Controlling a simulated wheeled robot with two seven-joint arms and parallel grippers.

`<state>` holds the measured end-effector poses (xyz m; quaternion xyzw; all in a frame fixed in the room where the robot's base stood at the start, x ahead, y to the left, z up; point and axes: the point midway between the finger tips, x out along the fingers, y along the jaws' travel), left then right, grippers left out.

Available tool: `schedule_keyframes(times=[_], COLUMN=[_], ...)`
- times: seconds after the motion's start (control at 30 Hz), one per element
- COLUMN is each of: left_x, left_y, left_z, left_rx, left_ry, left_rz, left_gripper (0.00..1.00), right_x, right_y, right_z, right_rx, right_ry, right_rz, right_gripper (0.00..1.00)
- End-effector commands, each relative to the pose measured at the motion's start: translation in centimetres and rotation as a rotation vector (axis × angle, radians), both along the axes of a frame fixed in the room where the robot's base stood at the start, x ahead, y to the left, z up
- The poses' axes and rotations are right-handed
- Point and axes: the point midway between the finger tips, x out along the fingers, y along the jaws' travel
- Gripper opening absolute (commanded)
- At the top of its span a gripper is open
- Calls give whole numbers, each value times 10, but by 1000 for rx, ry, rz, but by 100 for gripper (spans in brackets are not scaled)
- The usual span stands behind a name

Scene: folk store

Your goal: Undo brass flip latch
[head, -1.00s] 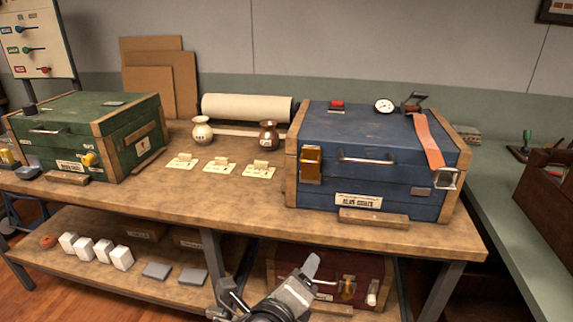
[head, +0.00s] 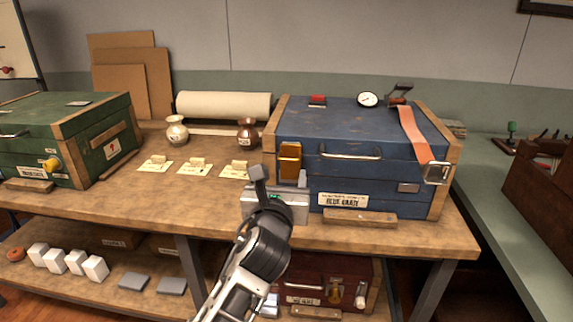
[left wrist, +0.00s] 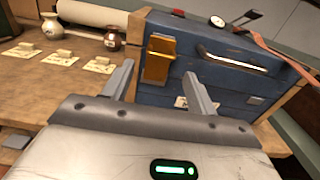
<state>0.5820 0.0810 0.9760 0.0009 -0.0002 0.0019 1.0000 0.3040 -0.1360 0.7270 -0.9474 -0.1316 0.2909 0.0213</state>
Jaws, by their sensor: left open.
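The blue crate (head: 370,130) stands on the wooden bench, its lid down. The brass flip latch (head: 289,162) is on the left of its front face, and it also shows in the left wrist view (left wrist: 159,58). A silver latch (head: 437,173) is at the front right, with an orange strap (head: 421,135) running down to it. My left gripper (head: 279,178) is in front of the brass latch; in the left wrist view (left wrist: 158,85) its fingers are spread and empty, with the latch seen beyond and between them. My right gripper is not in view.
A green crate (head: 75,135) stands at the left of the bench. Two small jars, several paper tags (head: 194,167) and a paper roll (head: 223,105) lie between the crates. A wooden block (head: 360,217) sits at the blue crate's front. A red crate (head: 330,283) is on the lower shelf.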

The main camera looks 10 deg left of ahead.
Motion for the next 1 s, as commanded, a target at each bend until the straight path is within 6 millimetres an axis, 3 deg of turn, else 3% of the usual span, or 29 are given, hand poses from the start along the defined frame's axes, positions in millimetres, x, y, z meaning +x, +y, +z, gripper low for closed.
schedule_keyframes(times=[0.1, 0.3, 0.73, 0.77, 0.93, 1.0], left_x=[25, 52, 62, 62, 62, 62], left_y=[0, 0, 0, 0, 0, 1], left_z=[0, 0, 0, 0, 0, -1], left_rx=[-2, -1, -2, -2, -1, -1], left_ry=[1, 1, 1, 1, 1, 1], left_rz=[0, 1, -1, -1, 0, 0], left_gripper=[57, 57, 57, 52, 5, 5], right_x=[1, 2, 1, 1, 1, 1], right_y=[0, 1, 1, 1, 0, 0], right_z=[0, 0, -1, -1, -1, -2], right_rx=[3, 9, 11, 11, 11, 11], right_ry=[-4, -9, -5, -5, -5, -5], right_rz=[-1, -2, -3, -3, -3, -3], right_gripper=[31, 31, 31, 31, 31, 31])
